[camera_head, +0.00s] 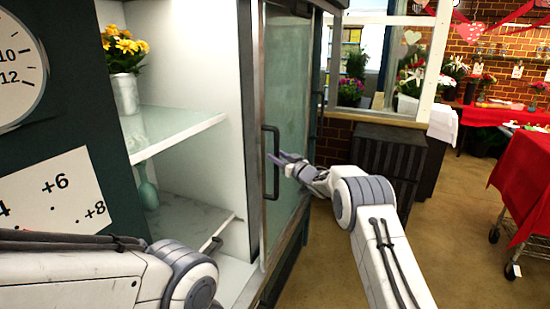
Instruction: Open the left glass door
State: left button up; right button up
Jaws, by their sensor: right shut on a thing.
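A tall glass door (292,85) with a metal frame stands at the middle of the head view, seen at a slant. Its dark vertical bar handle (276,187) is near its left edge. My right gripper (276,158) reaches in from the right and is shut on this handle at about mid-height. A second dark handle (322,103) shows further right and farther back.
Left of the door is an open white compartment with a glass shelf (180,125) bearing yellow flowers (123,45) in a pot, and a teal vase (148,188) below. A dark cabinet (385,155) and a red-clothed cart (525,175) stand to the right. Brown floor between is clear.

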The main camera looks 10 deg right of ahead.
jog(key=shift+a, duration=0.25)
jog(key=shift+s, duration=0.1)
jog(key=b+v, duration=0.3)
jog(key=v, duration=0.7)
jog(key=shift+s, duration=0.1)
dwell(0.3)
